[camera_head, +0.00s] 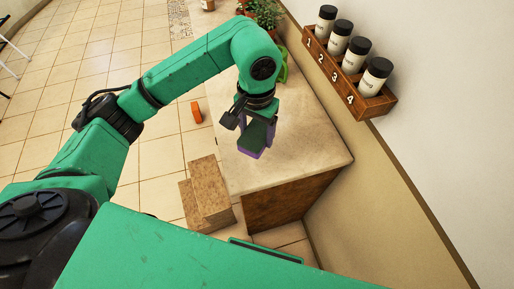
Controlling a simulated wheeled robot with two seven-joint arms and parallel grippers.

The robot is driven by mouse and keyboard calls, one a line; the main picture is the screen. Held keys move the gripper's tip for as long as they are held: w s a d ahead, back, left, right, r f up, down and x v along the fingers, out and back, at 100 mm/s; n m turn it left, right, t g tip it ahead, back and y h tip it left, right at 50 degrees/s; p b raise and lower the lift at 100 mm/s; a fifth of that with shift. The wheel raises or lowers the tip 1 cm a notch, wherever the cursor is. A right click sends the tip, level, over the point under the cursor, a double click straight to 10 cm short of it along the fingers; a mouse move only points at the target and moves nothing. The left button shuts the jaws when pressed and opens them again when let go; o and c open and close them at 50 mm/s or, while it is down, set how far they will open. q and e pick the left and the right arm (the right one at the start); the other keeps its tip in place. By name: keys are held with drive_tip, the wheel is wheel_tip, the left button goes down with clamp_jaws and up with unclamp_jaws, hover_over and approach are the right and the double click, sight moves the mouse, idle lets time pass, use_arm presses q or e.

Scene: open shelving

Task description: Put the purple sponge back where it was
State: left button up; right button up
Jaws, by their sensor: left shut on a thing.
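My left arm comes in from the left and reaches over the beige counter (310,150). My left gripper (254,128) points down, shut on the purple sponge (244,153). Purple shows at the sponge's lower and side edges; a dark green face covers much of the rest. The sponge is over the counter near its left edge; I cannot tell whether it touches the top. My right gripper is not in view.
A wooden rack (345,75) with several numbered jars hangs on the right wall. Potted plants (265,14) stand at the counter's far end. Brown blocks (208,190) stand beside the counter's near left. An orange object (196,112) lies on the tiled floor. The counter's right part is clear.

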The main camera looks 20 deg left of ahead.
use_arm(q)
drive_tip(key=f, duration=0.3)
drive_tip(key=f+p, duration=0.1)
drive_tip(key=f, duration=0.4)
drive_tip(key=shift+w+f+p, duration=0.3)
drive_tip(key=shift+p, duration=0.1)
drive_tip(key=shift+f, duration=0.2)
drive_tip(key=shift+f+b, duration=0.2)
drive_tip(key=shift+b, duration=0.1)
drive_tip(key=o, duration=1.3)
drive_tip(key=shift+r, duration=0.1)
drive_tip(key=shift+c, duration=0.2)
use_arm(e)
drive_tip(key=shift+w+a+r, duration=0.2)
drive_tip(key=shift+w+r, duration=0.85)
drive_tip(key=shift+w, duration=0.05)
